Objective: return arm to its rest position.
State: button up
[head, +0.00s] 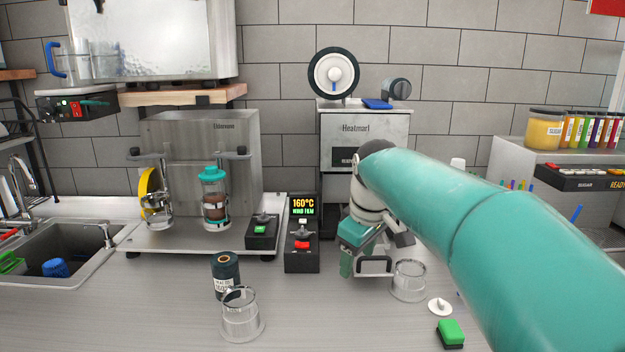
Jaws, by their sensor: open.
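My teal arm (470,225) reaches in from the lower right and bends down at a grey joint left of it. My gripper (370,258) hangs below that bend, in front of the sealing machine marked Heatmarl (365,128). Its jaws are open and I see nothing held between them; one teal fingertip shows at the left, the other side is partly hidden. A clear cup (408,281) stands upright on the counter just right of the gripper, apart from it as far as I can tell. The arm hides the sealer's lower right part.
A clear cup (241,318) and a dark labelled jar (226,275) stand at the front left. A control box (302,255) reads 160°C. A white lid-like piece (439,307) and green block (450,333) lie at the lower right. The front middle counter is clear.

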jog(key=s+d+f+m+t, duration=0.1)
jog(key=s+d+f+m, duration=0.1)
jog(key=s, duration=0.6)
jog(key=s+d+f+m+t, duration=0.1)
jog(key=s+f+m, duration=0.3)
jog(key=s, duration=0.4)
jog(key=s+d+f+m+t, duration=0.1)
jog(key=s+d+f+m, duration=0.2)
jog(key=s, duration=0.5)
jog(key=shift+s+d+m+h, duration=0.3)
jog(key=shift+s+d+h, duration=0.1)
